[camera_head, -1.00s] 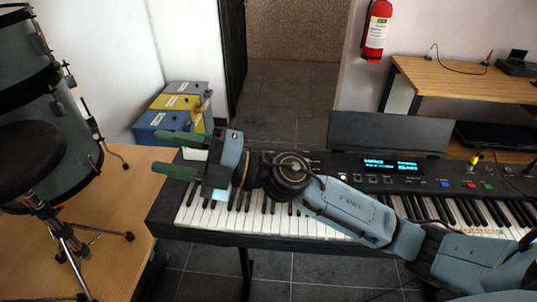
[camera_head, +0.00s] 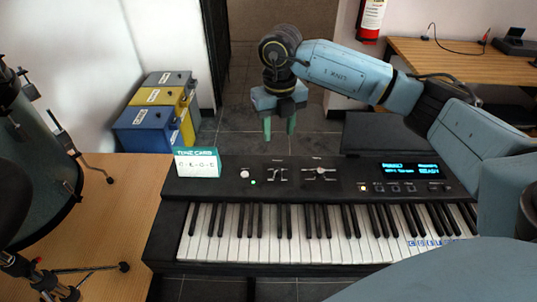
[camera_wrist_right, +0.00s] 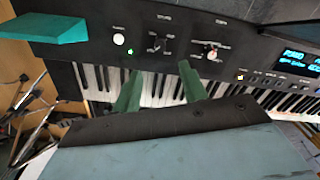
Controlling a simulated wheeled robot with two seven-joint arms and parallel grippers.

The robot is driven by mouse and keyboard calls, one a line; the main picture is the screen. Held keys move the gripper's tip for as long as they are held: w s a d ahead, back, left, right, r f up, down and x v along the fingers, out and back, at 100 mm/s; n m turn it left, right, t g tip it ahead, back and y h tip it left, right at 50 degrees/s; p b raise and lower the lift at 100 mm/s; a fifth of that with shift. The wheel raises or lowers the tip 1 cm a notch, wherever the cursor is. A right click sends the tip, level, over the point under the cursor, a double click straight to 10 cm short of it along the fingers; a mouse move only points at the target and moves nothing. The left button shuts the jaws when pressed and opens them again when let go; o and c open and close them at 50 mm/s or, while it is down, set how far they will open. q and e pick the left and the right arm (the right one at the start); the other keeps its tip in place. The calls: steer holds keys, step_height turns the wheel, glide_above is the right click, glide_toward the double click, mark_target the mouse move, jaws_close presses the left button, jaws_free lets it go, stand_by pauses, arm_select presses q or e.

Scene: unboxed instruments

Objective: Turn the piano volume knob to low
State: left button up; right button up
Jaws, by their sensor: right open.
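The black piano (camera_head: 340,190) lies across the lower middle of the head view, keys toward me. A small round knob (camera_head: 320,172) sits on its top panel, right of a group of small controls (camera_head: 278,175); its label is too small to read. The knob also shows in the right wrist view (camera_wrist_right: 211,53), where its exact setting cannot be told. My right gripper (camera_head: 279,135) is open and empty, its green fingers pointing down. It is apart from the knob, behind and left of it in the head view. My left gripper is not in view.
A white button (camera_head: 244,174) and a green light (camera_head: 253,182) are left on the panel. A green-topped card (camera_head: 197,162) stands on the piano's left end. A lit display (camera_head: 411,171) is to the right. Bins stand behind at left; a drum is at far left.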

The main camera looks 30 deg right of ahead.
mark_target(278, 170)
steer(key=f, duration=0.4)
steer(key=s+f, duration=0.1)
steer(key=f, duration=0.1)
steer(key=shift+f, duration=0.35)
steer(key=f, duration=0.5)
steer(key=shift+w+f+b, duration=0.2)
steer(key=shift+f+b, duration=0.15)
steer(key=shift+f, duration=0.15)
steer(key=shift+a, duration=0.1)
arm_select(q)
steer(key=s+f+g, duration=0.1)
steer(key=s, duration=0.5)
arm_select(e)
jaws_close()
